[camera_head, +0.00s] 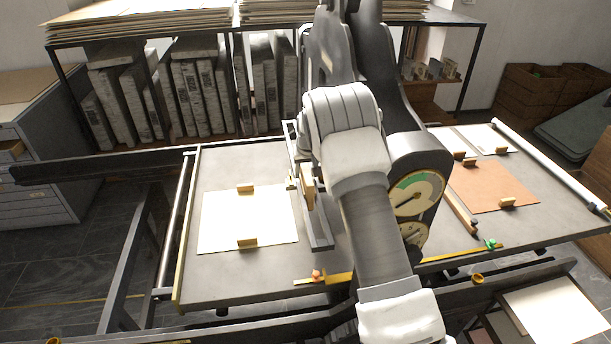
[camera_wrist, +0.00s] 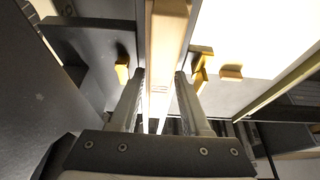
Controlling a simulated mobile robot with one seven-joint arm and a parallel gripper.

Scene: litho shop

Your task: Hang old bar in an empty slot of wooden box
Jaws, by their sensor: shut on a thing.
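My gripper (camera_wrist: 160,80) is shut on a pale wooden bar, the old bar (camera_wrist: 167,45), in the wrist view. The bar stands between the two fingers and runs out of the top of that view. In the head view a short tan part of the bar (camera_head: 308,188) shows left of my arm, above the press bed; my arm hides most of the gripper there. A brown wooden box or shelf (camera_head: 432,101) stands at the back right, with several small upright pieces above it. I cannot tell whether it is the slotted box, and no slot is clear.
The grey press bed (camera_head: 225,282) lies below, with a white sheet (camera_head: 262,203) and small yellow blocks. An orange-brown sheet (camera_head: 490,187) lies at right. A rack of stone slabs (camera_head: 190,95) stands behind. Wooden crates (camera_head: 530,92) stand at far right. Dark floor shows at left.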

